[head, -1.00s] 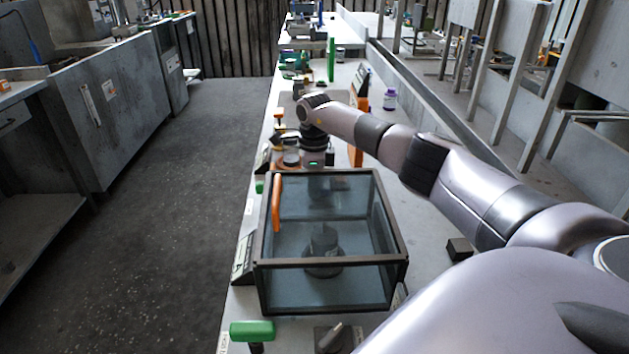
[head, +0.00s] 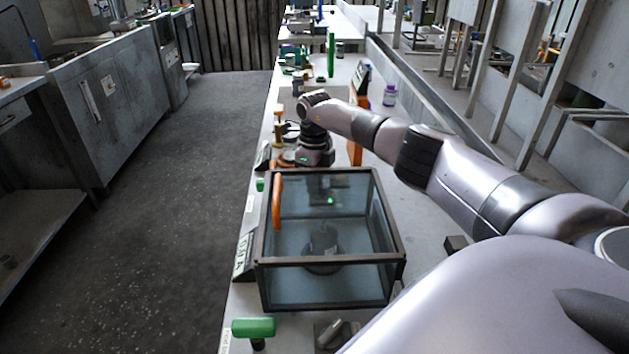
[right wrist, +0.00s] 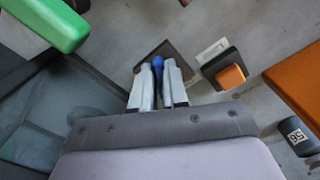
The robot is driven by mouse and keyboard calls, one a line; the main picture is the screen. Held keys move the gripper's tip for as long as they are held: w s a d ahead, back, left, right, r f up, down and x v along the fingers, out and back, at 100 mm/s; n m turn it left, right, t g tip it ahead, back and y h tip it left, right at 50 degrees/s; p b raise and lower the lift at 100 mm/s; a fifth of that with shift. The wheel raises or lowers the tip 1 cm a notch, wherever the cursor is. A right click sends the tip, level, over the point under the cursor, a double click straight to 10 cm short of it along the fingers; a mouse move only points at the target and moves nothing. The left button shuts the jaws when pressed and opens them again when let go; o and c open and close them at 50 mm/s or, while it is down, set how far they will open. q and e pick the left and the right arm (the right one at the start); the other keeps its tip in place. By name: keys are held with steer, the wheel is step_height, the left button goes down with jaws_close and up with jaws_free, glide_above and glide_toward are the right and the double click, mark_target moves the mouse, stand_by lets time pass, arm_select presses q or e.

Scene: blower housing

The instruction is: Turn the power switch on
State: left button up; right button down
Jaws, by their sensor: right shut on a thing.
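My right gripper (right wrist: 157,78) is shut on a slim blue part (right wrist: 157,66), which shows between its two pale fingertips in the right wrist view. The blue part stands over a dark plate (right wrist: 180,54) on the grey bench; the fingers hide its lower end. I cannot tell for certain that it is the power switch. An orange block (right wrist: 230,77) on a black base sits just right of the fingers, apart from them. In the head view my right wrist (head: 315,150) points down behind the glass box, and its fingertips cannot be made out. My left gripper is not in view.
A dark-framed glass box (head: 330,262) with an orange handle (head: 278,203) stands on the bench in front of my wrist. A green handle (right wrist: 45,22) and an orange panel (right wrist: 295,80) flank the gripper. A numbered cylinder (right wrist: 297,137) lies to the right.

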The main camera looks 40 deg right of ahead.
steer(key=shift+r, duration=0.1)
steer(key=c, duration=1.1)
jaws_free()
steer(key=shift+c, duration=0.2)
steer(key=shift+r, duration=3.55)
